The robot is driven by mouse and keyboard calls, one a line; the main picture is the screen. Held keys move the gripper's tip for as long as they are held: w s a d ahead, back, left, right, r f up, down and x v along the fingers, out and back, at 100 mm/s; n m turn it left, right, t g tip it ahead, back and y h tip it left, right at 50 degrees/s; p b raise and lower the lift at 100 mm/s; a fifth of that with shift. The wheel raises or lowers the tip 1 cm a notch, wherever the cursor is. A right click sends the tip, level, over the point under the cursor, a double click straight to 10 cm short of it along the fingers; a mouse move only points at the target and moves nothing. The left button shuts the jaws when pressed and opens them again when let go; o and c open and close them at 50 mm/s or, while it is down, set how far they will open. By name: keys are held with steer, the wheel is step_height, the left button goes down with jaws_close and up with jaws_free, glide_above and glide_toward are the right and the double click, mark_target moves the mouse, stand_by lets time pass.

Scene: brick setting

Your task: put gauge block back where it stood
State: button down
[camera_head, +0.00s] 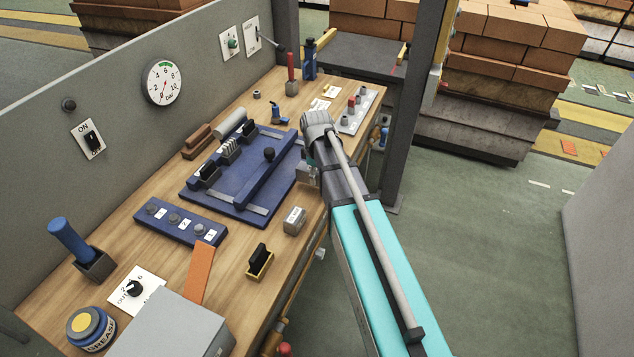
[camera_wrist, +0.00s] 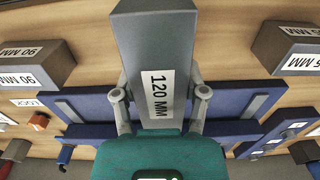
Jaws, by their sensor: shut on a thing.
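The gauge block (camera_wrist: 153,45) is a long grey block with a white label reading 120 MM. It fills the middle of the wrist view. My gripper (camera_wrist: 160,96) is shut on it, one finger on each side. The block hides part of the blue fixture (camera_wrist: 83,103) and the bench behind it. In the head view my forearm reaches over the right edge of the bench, and the fingers cannot be made out. A grey block (camera_wrist: 35,65) labelled 90 MM lies at the left of the wrist view. Another labelled grey block (camera_wrist: 285,47) is at the right.
In the head view the wooden bench (camera_head: 150,246) holds a blue fixture plate (camera_head: 235,212), a blue button strip (camera_head: 180,222) and a small labelled grey block (camera_head: 295,221). A grease tin (camera_head: 90,329) and a grey box (camera_head: 172,328) stand at the near end. A grey wall panel (camera_head: 110,110) runs behind.

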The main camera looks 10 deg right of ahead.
steer(key=shift+w+f, duration=0.3)
steer(key=shift+f, duration=0.15)
steer(key=shift+f+b, duration=1.45)
steer(key=shift+b, duration=0.25)
steer(key=shift+f, duration=0.1)
steer(key=shift+c, duration=0.6)
jaws_free()
steer(key=shift+r, duration=0.25)
step_height(320, 180, up, 12)
steer(key=p, duration=1.2)
steer(key=shift+f, duration=0.1)
steer(key=shift+s, duration=0.1)
